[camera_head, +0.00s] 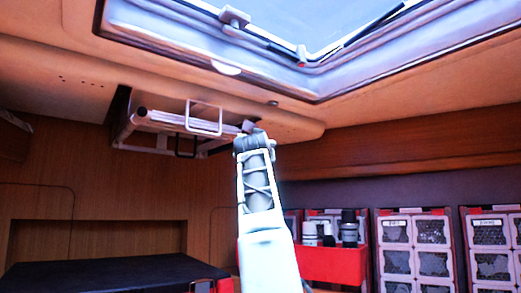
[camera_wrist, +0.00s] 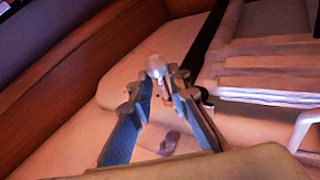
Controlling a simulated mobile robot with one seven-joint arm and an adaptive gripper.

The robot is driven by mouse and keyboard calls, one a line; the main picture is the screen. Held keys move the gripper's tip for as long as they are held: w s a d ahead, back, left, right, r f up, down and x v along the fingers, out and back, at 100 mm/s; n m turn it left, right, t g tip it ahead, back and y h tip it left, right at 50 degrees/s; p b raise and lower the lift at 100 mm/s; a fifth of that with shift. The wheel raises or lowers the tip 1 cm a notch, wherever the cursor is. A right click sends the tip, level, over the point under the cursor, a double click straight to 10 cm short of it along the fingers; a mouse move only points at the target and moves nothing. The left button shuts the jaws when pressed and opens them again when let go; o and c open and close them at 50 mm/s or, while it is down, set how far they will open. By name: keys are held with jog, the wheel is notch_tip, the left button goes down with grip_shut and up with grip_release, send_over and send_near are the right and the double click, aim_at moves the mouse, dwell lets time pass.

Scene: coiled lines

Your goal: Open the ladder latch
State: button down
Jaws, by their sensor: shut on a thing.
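The folded ladder (camera_head: 180,121) is stowed under the ceiling panel, left of my gripper in the head view; its pale rungs (camera_wrist: 265,72) show at the right of the wrist view. A small rounded grey knob (camera_wrist: 156,62), apparently the ladder latch, sits at my fingertips beside the ladder's end. My gripper (camera_wrist: 162,78) is shut on it, the blue-padded fingers converging at the tips. In the head view my gripper (camera_head: 250,141) is at the ladder's right end and hides the latch. The latch's exact position cannot be told.
An open roof hatch (camera_head: 310,25) is above right. A pale wire handle (camera_head: 204,118) hangs from the ladder. A red box (camera_head: 333,264) with canisters and several caged lockers (camera_head: 414,250) stand at the right. A dark padded top (camera_head: 110,275) is low left.

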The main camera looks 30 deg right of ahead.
jog(key=c, duration=1.8)
grip_release()
jog(key=shift+a, duration=0.15)
jog(key=shift+v, duration=5.95)
